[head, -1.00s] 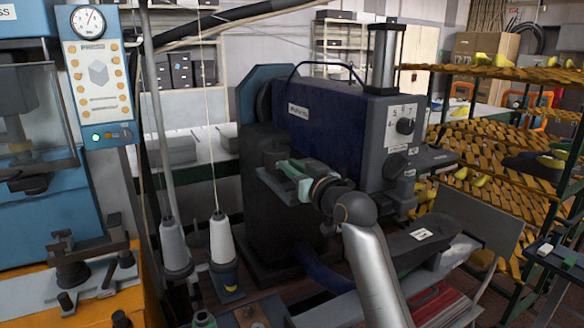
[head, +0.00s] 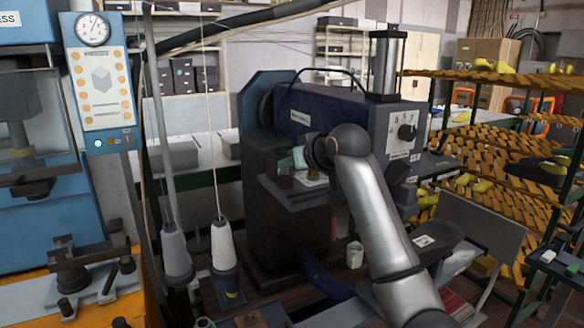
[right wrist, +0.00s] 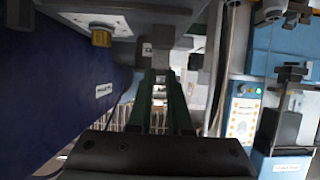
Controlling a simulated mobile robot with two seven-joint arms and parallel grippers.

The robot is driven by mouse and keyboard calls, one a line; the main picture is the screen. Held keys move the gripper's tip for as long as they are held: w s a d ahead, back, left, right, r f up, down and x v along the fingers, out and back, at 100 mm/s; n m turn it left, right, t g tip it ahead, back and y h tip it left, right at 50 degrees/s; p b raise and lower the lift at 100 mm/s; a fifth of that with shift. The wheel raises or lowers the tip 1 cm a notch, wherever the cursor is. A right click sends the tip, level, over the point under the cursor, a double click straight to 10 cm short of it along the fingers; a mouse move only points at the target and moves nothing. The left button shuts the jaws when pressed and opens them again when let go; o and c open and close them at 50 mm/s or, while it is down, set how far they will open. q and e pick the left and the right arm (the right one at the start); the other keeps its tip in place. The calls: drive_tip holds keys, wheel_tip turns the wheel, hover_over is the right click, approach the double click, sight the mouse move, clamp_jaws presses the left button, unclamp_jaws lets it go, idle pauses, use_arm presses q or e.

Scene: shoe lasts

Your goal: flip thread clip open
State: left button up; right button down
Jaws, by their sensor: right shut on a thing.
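The dark blue machine (head: 335,115) stands in the middle of the head view. My right gripper (head: 298,158) is at its front left, by the dark head above the black column. In the right wrist view, the green fingers of my right gripper (right wrist: 161,75) point up the picture and are close together. They are shut on a small grey part (right wrist: 160,48) at their tips, which appears to be the thread clip. Fingers and wrist hide most of it, so its angle cannot be told. My left gripper is not in view.
White thread cones (head: 222,245) stand on the left, with thread running up. A blue press (head: 40,190) is at the far left. A brass knob (right wrist: 101,38) hangs close to the left of my fingers. Shoe racks (head: 490,135) fill the right. A white cup (head: 354,255) stands below my arm.

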drive_tip(key=shift+w+a+r+g+h, duration=0.15)
drive_tip(key=shift+w+r+g+h, duration=0.2)
drive_tip(key=shift+g, duration=0.45)
drive_tip(key=c, duration=0.8)
unclamp_jaws()
drive_tip(key=shift+c, duration=0.2)
drive_tip(key=b+v, duration=0.4)
drive_tip(key=v, duration=0.8)
drive_tip(key=shift+r, duration=0.25)
